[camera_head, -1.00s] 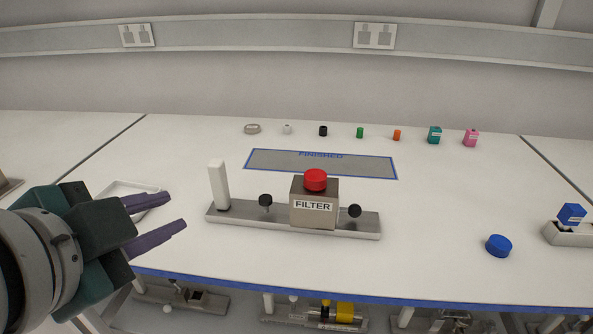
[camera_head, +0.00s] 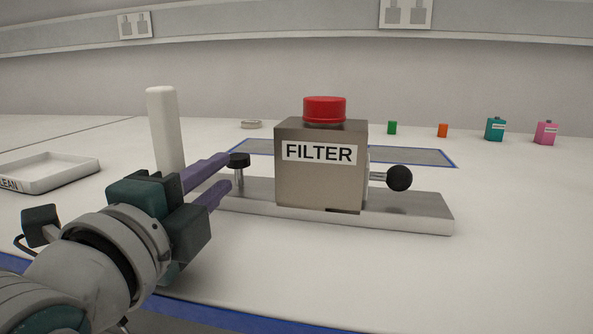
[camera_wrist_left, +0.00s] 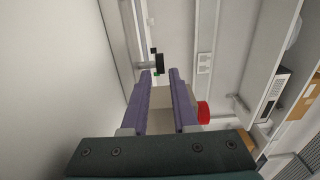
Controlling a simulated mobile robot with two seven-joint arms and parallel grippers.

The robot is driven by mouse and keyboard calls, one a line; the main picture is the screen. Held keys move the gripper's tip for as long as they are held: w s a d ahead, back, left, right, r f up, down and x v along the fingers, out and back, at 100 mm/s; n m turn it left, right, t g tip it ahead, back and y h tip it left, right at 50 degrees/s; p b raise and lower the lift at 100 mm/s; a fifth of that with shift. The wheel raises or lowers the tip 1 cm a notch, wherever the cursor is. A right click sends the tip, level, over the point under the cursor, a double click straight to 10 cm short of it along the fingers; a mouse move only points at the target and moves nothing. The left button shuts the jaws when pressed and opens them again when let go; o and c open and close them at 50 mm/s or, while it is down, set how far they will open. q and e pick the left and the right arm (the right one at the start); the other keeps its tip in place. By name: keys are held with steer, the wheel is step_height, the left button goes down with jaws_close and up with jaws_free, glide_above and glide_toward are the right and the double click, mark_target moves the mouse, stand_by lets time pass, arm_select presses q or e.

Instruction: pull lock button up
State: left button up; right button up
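A black lock knob (camera_head: 238,160) stands upright on a thin metal stem, left of the grey FILTER box (camera_head: 295,185) on a metal base plate (camera_head: 415,218). A red button (camera_head: 325,110) tops the box. A second black knob (camera_head: 399,178) sticks out sideways from the box's right side. My left gripper (camera_head: 226,172) is open, its purple fingers pointing right with their tips close to the upright knob. In the left wrist view, a black knob (camera_wrist_left: 158,62) shows between and past the fingertips; contact cannot be told. The red button (camera_wrist_left: 203,112) shows beside one finger. My right gripper is out of view.
A white post (camera_head: 164,130) stands left of the knob, just behind my fingers. A white tray (camera_head: 60,172) lies far left. Green, orange, teal (camera_head: 495,130) and pink (camera_head: 546,134) items stand at the back. The front right bench is clear.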

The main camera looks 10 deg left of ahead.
mark_target(243, 158)
arm_select(q)
steer(key=w+b, duration=0.1)
steer(key=w, duration=0.3)
steer(key=w+b, duration=0.1)
steer(key=w, duration=0.3)
steer(key=shift+d+b, duration=0.2)
steer(key=shift+b, duration=0.2)
steer(key=shift+w, duration=0.7)
jaws_close()
